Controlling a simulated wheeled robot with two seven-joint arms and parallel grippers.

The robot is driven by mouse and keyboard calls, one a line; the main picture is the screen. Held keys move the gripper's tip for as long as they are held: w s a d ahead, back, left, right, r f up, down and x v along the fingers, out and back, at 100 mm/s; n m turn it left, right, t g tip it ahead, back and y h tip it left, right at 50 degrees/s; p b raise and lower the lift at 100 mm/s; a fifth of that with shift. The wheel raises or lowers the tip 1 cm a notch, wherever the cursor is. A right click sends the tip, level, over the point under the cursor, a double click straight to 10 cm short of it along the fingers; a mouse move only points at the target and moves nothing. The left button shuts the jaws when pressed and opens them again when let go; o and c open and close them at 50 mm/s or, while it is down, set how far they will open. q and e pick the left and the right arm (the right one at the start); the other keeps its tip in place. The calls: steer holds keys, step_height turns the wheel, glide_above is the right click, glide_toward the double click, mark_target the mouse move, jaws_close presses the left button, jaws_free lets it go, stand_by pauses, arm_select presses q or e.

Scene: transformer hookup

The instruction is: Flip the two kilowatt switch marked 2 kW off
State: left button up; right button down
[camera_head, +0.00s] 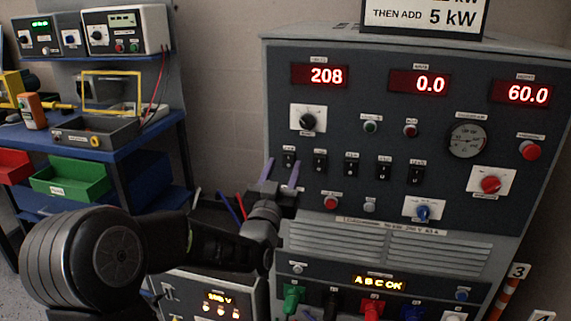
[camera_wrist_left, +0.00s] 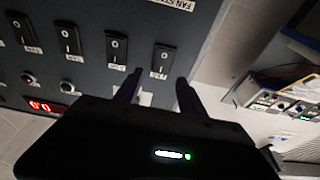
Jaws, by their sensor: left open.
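A row of black rocker switches (camera_head: 351,165) runs across the middle of the grey load panel. Their small labels are too blurred to read, so I cannot tell which is marked 2 kW. My left gripper (camera_head: 281,174) is open and empty, fingers pointing up just below the leftmost switch (camera_head: 289,158). In the left wrist view, where the panel appears upside down, the gripper (camera_wrist_left: 159,88) has its fingers on either side below the end switch (camera_wrist_left: 163,61). I cannot tell whether they touch the panel. My right gripper is not in view.
Red displays (camera_head: 320,75) and a black knob (camera_head: 308,121) sit above the switches. A red button (camera_head: 331,202) and vent slots lie below. A blue shelf bench (camera_head: 120,152) with a green bin (camera_head: 70,178) stands at left. Cable plugs (camera_head: 292,297) line the panel's lower part.

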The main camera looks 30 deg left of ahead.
arm_select(q)
steer(key=v, duration=0.5)
stand_by(0.4)
